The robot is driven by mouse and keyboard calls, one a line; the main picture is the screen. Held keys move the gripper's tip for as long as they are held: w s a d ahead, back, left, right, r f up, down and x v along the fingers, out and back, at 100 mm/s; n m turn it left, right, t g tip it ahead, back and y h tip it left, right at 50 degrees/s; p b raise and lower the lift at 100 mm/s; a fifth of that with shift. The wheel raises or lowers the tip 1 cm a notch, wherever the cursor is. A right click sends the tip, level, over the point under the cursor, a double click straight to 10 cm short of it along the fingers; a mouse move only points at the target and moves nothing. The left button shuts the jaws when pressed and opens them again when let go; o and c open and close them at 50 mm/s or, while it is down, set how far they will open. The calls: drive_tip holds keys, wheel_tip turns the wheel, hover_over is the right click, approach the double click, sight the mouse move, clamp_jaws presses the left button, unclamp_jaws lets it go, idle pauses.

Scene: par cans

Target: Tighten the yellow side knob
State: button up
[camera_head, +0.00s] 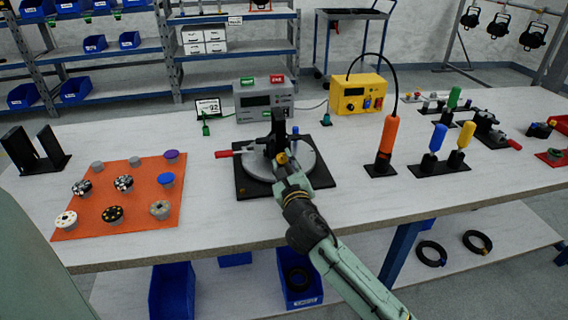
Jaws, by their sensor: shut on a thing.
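A par can fixture (279,128) with a dark upright part stands on a round silver turntable (306,160) on a black base plate. A small yellow side knob (282,158) shows on its near side, at the tip of my arm. My gripper (283,163) reaches in from the lower right and is shut on the yellow side knob. The fingertips are small and partly hidden by my own wrist. A red-handled clamp (222,154) sticks out at the turntable's left.
An orange mat (150,217) with several loose knobs lies at the left. A grey tester box (263,97) and a yellow box (357,95) stand behind. An orange tool (388,135) stands upright at the right, with blue and yellow handles beyond it.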

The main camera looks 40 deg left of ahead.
drive_tip(key=shift+f+m+b, duration=0.15)
drive_tip(key=shift+m+b, duration=0.65)
drive_tip(key=shift+m, duration=0.1)
clamp_jaws()
drive_tip(key=shift+m+b, duration=0.55)
drive_tip(key=shift+m, duration=0.45)
drive_tip(key=shift+r+m, duration=0.2)
drive_tip(key=shift+m, duration=0.3)
drive_tip(key=o, duration=0.8)
unclamp_jaws()
drive_tip(key=shift+d, duration=0.1)
drive_tip(key=v, duration=1.2)
drive_tip(key=shift+o, duration=0.2)
